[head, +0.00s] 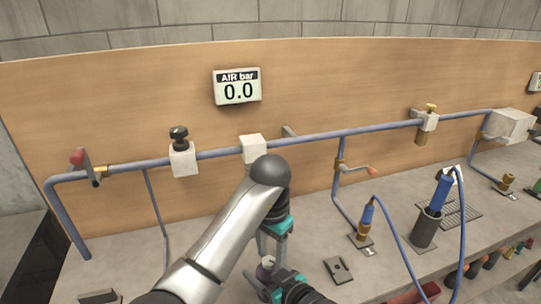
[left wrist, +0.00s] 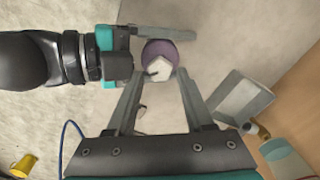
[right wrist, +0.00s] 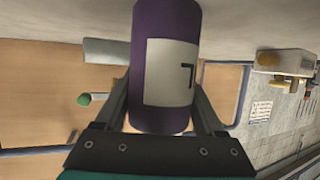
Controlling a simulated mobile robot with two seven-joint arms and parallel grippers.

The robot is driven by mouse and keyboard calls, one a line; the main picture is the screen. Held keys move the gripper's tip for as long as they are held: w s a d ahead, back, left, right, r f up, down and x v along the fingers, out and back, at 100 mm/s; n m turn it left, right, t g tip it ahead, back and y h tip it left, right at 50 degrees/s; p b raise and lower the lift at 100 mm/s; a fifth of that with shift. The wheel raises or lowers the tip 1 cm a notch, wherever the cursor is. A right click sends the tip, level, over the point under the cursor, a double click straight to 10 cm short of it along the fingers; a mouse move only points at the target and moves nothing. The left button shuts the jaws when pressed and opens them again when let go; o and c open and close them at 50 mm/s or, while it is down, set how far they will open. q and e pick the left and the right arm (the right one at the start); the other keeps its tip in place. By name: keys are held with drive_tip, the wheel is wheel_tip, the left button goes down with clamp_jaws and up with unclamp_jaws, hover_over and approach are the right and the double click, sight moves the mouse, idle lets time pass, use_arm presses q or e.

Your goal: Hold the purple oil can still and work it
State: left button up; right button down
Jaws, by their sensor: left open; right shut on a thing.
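The purple oil can (head: 265,271) stands upright near the front of the bench. My right gripper (head: 268,283) is shut around its side; in the right wrist view the purple body (right wrist: 150,70) with its white label sits between the fingers. My left gripper (head: 268,252) points down above the can, open and empty. In the left wrist view, the can (left wrist: 158,52) is seen from above, with a pale top and a small dark part on it. The left fingertips (left wrist: 160,78) are spread on either side of its near edge, apart from it as far as I can tell.
A blue pipe (head: 320,136) with valves runs along the wooden board, under an air gauge (head: 237,87) reading 0.0. A dark plate (head: 338,270) lies right of the can. A blue-handled tool (head: 441,193) stands in a dark holder (head: 426,228); a blue hose (head: 395,235) hangs nearby.

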use_arm(q)
drive_tip(key=shift+s+f, duration=0.1)
drive_tip(key=shift+s, duration=0.15)
use_arm(e)
drive_tip(key=shift+c, duration=2.2)
unclamp_jaws()
drive_tip(key=shift+w+d+f, duration=0.1)
drive_tip(key=shift+w+d, duration=0.05)
drive_tip(key=shift+d, duration=0.15)
drive_tip(key=o, duration=0.4)
drive_tip(key=shift+w+d, duration=0.1)
drive_tip(key=shift+w, duration=0.05)
drive_tip(key=shift+o, duration=0.2)
